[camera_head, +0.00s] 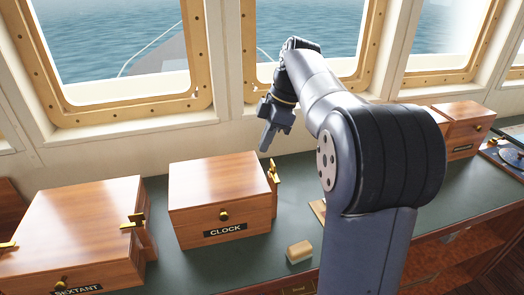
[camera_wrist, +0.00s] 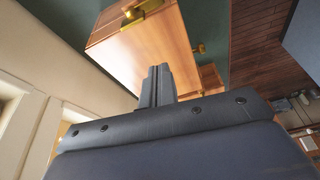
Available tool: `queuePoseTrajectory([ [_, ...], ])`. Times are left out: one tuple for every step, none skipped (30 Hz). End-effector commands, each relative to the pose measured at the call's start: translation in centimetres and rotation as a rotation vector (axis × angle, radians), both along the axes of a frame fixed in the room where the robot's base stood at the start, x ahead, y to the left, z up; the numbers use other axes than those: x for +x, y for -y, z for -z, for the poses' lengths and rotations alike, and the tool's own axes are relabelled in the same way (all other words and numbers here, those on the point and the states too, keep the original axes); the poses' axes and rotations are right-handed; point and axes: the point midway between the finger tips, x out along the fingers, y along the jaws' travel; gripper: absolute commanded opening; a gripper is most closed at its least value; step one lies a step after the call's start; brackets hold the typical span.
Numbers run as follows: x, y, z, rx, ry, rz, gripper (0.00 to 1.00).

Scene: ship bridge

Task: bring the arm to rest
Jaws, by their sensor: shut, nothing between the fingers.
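My gripper (camera_head: 265,142) hangs in front of the wall below the middle window, with its fingers pointing down. It is above the back of the counter, just right of the wooden box labelled CLOCK (camera_head: 215,187). In the wrist view the fingers (camera_wrist: 157,72) are together with nothing between them, and a wooden box (camera_wrist: 145,35) with brass fittings lies beyond them. My arm is raised and bent, with its large shoulder part covering the right middle of the head view.
The SEXTANT box (camera_head: 75,215) stands at the left on the green counter (camera_head: 215,262). A small wooden block (camera_head: 299,251) lies right of the CLOCK box. Another labelled box (camera_head: 465,120) stands at the far right. Window frames (camera_head: 130,112) rise behind the counter.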

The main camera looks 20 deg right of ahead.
Motion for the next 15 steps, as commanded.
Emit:
queuePoseTrajectory([
  [0.00, 0.05, -0.10, 0.000, 0.000, 0.000, 0.00],
  [-0.01, 0.05, -0.12, 0.000, 0.000, 0.000, 0.00],
  [-0.02, 0.05, -0.13, 0.000, -0.001, 0.000, 0.00],
  [-0.02, 0.05, -0.13, 0.000, -0.001, 0.000, 0.00],
  [-0.02, 0.05, -0.12, 0.000, -0.001, 0.000, 0.00],
  [-0.02, 0.05, -0.11, 0.000, -0.001, 0.000, 0.00],
  [-0.02, 0.05, -0.11, 0.000, -0.001, 0.000, 0.00],
  [-0.02, 0.04, -0.10, 0.000, -0.001, 0.000, 0.00],
  [-0.02, 0.04, -0.10, 0.000, -0.001, 0.000, 0.00],
  [-0.01, 0.03, -0.07, 0.000, -0.001, 0.000, 0.00],
  [-0.01, 0.01, -0.03, 0.000, -0.001, 0.000, 0.00],
  [-0.01, -0.04, 0.10, 0.000, -0.001, 0.000, 0.00],
  [-0.02, -0.10, 0.26, 0.000, -0.002, -0.001, 0.00],
  [-0.03, -0.18, 0.48, 0.000, -0.003, -0.001, 0.00],
  [-0.05, -0.32, 0.83, 0.001, -0.004, -0.001, 0.00],
])
